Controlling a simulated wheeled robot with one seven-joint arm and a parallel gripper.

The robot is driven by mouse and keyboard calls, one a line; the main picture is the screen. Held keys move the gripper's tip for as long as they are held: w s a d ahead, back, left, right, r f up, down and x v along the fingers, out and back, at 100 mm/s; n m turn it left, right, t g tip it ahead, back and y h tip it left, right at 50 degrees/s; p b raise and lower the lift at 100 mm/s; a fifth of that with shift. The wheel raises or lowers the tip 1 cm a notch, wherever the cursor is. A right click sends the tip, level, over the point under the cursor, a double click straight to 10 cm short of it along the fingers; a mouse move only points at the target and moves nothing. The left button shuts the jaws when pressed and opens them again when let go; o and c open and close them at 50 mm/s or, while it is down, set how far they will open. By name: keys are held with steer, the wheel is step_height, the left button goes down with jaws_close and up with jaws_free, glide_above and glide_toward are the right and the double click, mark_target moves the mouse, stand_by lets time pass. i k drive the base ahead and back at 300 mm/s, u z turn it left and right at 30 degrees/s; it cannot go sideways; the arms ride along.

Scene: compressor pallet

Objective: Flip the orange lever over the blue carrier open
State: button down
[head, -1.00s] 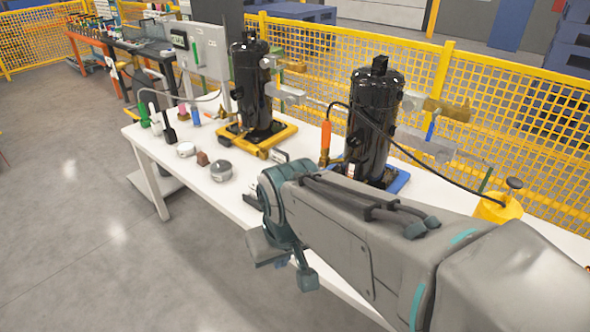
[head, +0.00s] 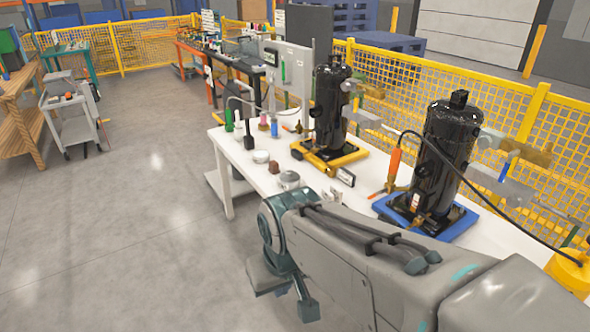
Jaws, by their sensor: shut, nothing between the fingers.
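The blue carrier (head: 466,226) sits on the white table at right and bears a tall black compressor (head: 446,140). A slim orange lever (head: 378,194) lies low at the carrier's left side, pointing left; its pivot is too small to make out. A thicker upright orange handle (head: 394,164) stands just above it, with a black hose at its top. My gripper (head: 306,308) is at the lower middle, in front of the table's near edge, low and well apart from the lever. It looks shut and empty. My forearm hides part of the table.
A yellow carrier (head: 349,157) with another black compressor (head: 330,105) stands further back. Small parts, bottles and a black-and-white device (head: 345,177) lie on the white table (head: 233,183). A yellow mesh fence (head: 555,135) runs behind.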

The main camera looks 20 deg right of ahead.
mark_target(385, 189)
steer(key=u, duration=0.3)
steer(key=i, duration=0.65)
steer(key=z, duration=0.5)
steer(key=i, duration=0.75)
steer(key=z, duration=0.9)
